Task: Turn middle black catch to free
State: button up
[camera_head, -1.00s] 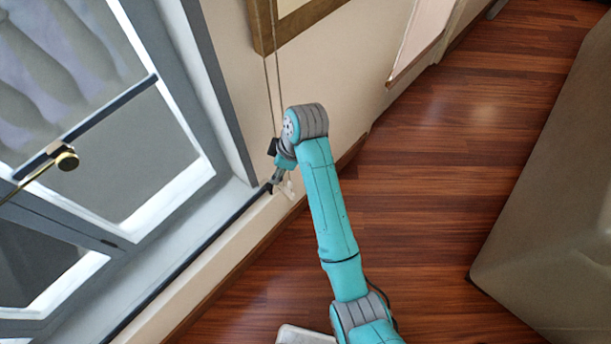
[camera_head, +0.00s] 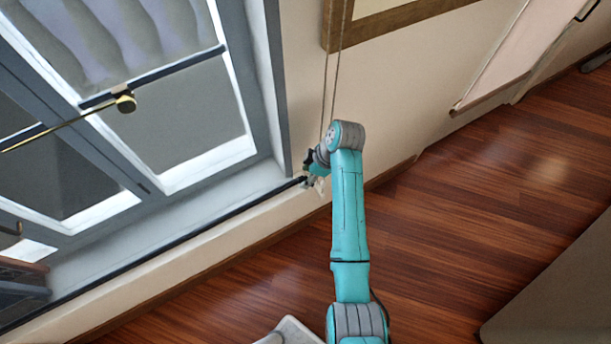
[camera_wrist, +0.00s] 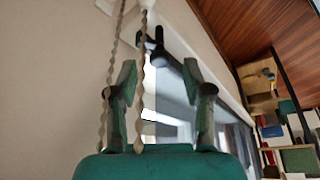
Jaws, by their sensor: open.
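My gripper (camera_head: 312,178) is beside the cream wall at the end of the dark rail under the window. In the wrist view my gripper (camera_wrist: 158,76) is open, its two green fingers apart with nothing clearly held. A small black fitting (camera_wrist: 158,48) with an upright stub shows beyond the fingertips, near the window edge. It looks like a catch, but I cannot tell whether it is the middle one or how it is turned. A twisted cord (camera_wrist: 143,70) passes between the fingers in the picture; contact is unclear.
The window (camera_head: 190,130) with a brass knob (camera_head: 126,103) and rod is at left. Two cords (camera_head: 334,75) hang by a wooden frame (camera_head: 400,18) above my gripper. Wooden floor (camera_head: 470,200) is open at right. Shelves with books (camera_wrist: 297,150) show in the wrist view.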

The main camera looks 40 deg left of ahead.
jog(key=shift+x, duration=0.95)
grip_shut()
jog(key=shift+s+m+t+y, duration=0.15)
jog(key=shift+m+t, duration=0.4)
jog(key=shift+m, duration=0.95)
jog(key=shift+s+m+t+y, duration=0.1)
jog(key=shift+m+t+y, duration=0.3)
jog(key=shift+m, duration=1.1)
jog(key=shift+h, duration=0.25)
